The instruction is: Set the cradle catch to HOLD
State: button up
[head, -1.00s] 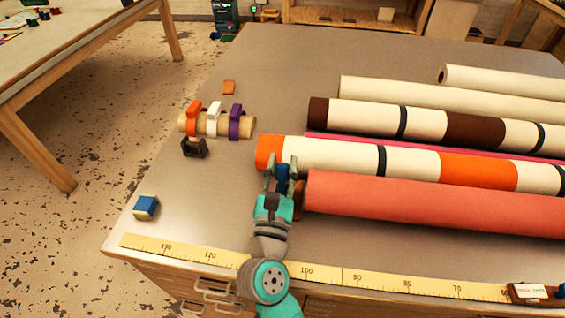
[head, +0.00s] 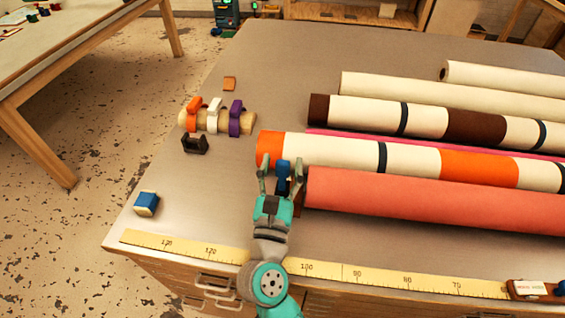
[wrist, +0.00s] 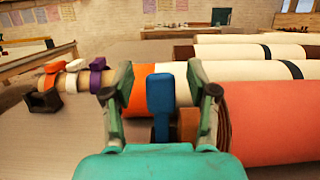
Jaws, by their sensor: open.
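A blue upright lever (head: 283,172), which looks like the cradle catch, stands at the left end of the coral roll (head: 420,200). It also shows in the wrist view (wrist: 160,93). My gripper (head: 281,168) is open, with one finger on each side of the lever. In the wrist view a gap shows on both sides of it between the fingers (wrist: 162,90). A brown block (head: 299,205) by the roll end is partly hidden by my gripper. No HOLD marking is readable near the lever.
Cream rolls, one with orange bands (head: 410,160), lie behind the coral roll. A short tube with coloured clips (head: 216,120), a black clip (head: 195,144) and a blue block (head: 146,204) are to the left. A yellow measuring strip (head: 400,280) runs along the front edge.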

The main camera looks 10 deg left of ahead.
jog(key=v, duration=1.1)
jog(key=shift+s, duration=0.15)
